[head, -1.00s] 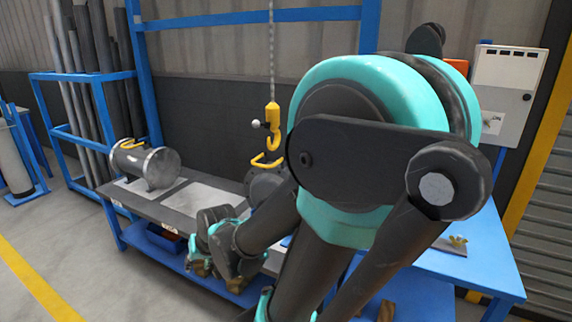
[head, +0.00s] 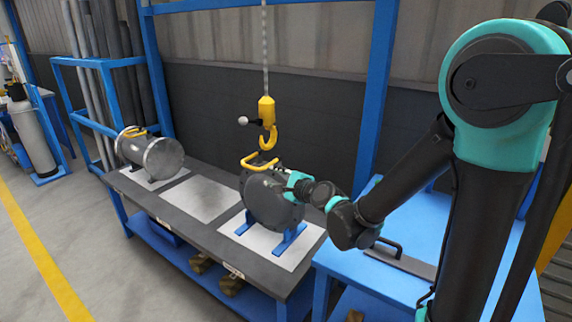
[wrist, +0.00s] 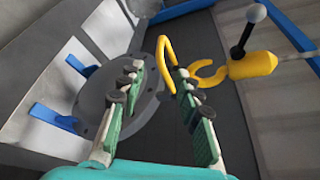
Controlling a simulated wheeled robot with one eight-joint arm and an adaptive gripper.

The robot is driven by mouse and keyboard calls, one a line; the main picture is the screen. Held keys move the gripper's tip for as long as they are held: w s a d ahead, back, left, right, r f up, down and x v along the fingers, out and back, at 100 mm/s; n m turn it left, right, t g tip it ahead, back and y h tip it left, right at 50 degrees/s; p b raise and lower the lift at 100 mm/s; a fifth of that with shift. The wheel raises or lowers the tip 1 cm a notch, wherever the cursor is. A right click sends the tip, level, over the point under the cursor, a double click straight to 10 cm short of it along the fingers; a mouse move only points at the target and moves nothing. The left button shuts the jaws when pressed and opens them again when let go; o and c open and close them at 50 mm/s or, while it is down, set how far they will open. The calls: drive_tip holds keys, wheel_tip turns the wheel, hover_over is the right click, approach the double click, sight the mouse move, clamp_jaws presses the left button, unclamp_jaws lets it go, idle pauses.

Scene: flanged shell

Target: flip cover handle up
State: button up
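The dark grey flanged shell (head: 262,205) stands on blue supports, its round cover facing front. A yellow handle (head: 257,167) is at the top of the shell; I cannot tell its exact tilt. My gripper (head: 293,187) is at the right side of the cover, its fingertips partly hidden. In the wrist view the fingers (wrist: 158,72) are apart, and the yellow handle (wrist: 164,42) shows between the fingertips, closer to the right one. I cannot tell whether it touches. The round flange (wrist: 91,101) is behind the left finger.
A yellow crane hook (head: 268,130) hangs just above the shell; it also shows in the wrist view (wrist: 252,65). A second cylinder (head: 155,155) with a yellow handle lies at the bench's left. A bare pale plate (head: 198,198) lies between them. A blue table (head: 400,215) stands at right.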

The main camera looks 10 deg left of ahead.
sight(252, 168)
drive_tip(key=x, duration=1.7)
drive_tip(key=shift+w+a, duration=0.1)
drive_tip(key=shift+w, duration=0.05)
clamp_jaws()
